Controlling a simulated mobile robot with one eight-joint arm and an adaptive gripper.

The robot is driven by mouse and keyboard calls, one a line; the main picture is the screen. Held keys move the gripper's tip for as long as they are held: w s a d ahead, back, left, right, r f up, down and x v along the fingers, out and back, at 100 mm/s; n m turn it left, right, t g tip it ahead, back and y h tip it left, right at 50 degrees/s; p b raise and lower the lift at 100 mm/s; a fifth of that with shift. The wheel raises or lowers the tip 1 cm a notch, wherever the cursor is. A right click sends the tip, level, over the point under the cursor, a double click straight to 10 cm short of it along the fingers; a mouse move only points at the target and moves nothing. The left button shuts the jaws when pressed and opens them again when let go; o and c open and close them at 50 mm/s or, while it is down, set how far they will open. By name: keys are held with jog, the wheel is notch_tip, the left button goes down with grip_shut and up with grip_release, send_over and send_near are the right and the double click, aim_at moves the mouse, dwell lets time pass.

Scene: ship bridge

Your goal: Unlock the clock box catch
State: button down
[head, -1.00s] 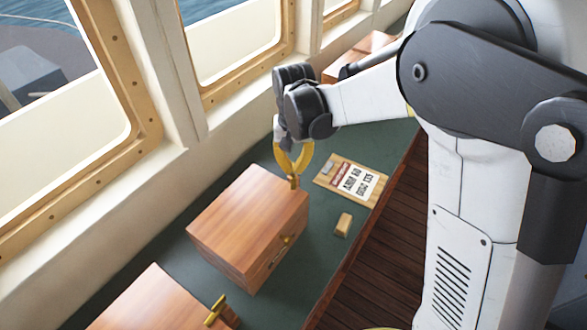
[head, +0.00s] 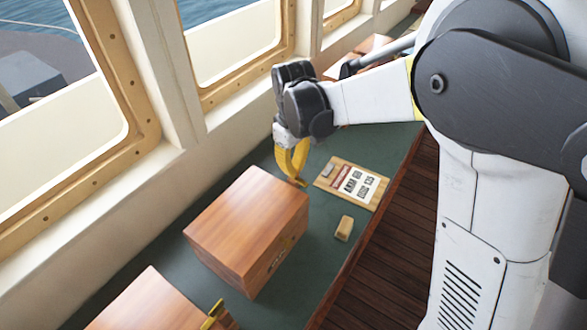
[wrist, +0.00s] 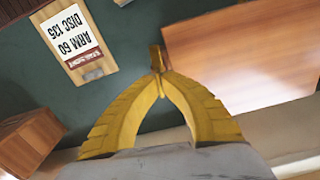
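A reddish wooden box (head: 245,220) stands on the green counter in the middle of the head view; it also shows at right in the wrist view (wrist: 240,60). Small brass fittings (head: 282,250) are on its right-hand face, too small to read clearly. My gripper (head: 302,182) points down beyond the box's far right corner. In the wrist view its yellow fingers (wrist: 158,70) meet at the tips, beside the box edge. A small dark brass bit shows at the tips; I cannot tell whether it is part of the fingers. Nothing clearly held is visible.
A clipboard with a printed card (head: 352,183) and a small tan block (head: 344,228) lie on the counter (head: 315,262). Another wooden box (head: 150,303) with a brass catch (head: 213,314) is nearer. A third box (wrist: 25,145) is beyond. Windows line the left.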

jog(key=shift+n, duration=0.5)
jog(key=c, duration=1.6)
grip_release()
notch_tip(320, 180, up, 12)
